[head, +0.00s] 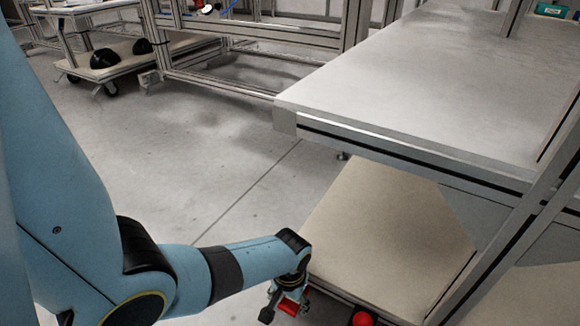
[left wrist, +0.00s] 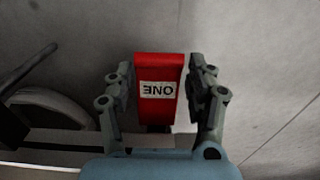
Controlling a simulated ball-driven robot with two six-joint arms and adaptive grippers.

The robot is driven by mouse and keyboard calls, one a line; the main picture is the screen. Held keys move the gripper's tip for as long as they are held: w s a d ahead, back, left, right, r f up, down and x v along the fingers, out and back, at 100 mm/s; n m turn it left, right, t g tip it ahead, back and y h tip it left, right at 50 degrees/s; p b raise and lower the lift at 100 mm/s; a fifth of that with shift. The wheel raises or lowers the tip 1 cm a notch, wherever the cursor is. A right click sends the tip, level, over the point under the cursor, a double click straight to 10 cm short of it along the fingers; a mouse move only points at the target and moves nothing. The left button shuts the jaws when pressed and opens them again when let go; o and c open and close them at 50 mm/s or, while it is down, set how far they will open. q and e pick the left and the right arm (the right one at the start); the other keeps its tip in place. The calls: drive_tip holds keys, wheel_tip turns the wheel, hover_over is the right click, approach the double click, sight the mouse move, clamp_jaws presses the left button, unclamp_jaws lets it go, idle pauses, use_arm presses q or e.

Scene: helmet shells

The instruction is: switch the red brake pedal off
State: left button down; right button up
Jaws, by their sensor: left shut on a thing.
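The red brake pedal (left wrist: 158,68) stands in the middle of the left wrist view, with a white label that reads "ONE" upside down. My left gripper (left wrist: 160,85) has one finger on each side of the pedal and is shut on it. In the head view my left gripper (head: 287,303) reaches down low beside the cart's lower shelf, and a bit of red (head: 290,307) shows at its fingers. The pedal's lower end and its joint are partly hidden. My right gripper is in neither view.
A cart with a grey top (head: 430,85) and a beige lower shelf (head: 385,240) stands at the right. A round red part (head: 362,318) shows at the bottom edge. A caster wheel (left wrist: 55,112) is left of the pedal. The floor (head: 225,150) is clear. Dark helmet shells (head: 103,58) lie far left.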

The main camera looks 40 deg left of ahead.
use_arm(q)
drive_tip(key=shift+w+d+r+g+p, duration=0.1)
drive_tip(key=shift+d+r+g+p, duration=0.2)
drive_tip(key=shift+r+g, duration=0.35)
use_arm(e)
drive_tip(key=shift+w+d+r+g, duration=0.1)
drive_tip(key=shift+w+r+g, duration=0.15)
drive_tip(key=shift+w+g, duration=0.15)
use_arm(q)
drive_tip(key=shift+f+g+h, duration=0.1)
drive_tip(key=shift+g+h, duration=0.2)
drive_tip(key=shift+g, duration=0.05)
drive_tip(key=c, duration=0.7)
unclamp_jaws()
drive_tip(key=shift+o, duration=1.3)
drive_tip(key=shift+a, duration=0.1)
drive_tip(key=shift+a, duration=0.1)
wheel_tip(320, 180, up, 12)
drive_tip(key=w, duration=0.1)
drive_tip(key=shift+w+a, duration=0.15)
drive_tip(key=shift+w, duration=0.2)
drive_tip(key=shift+f, duration=0.1)
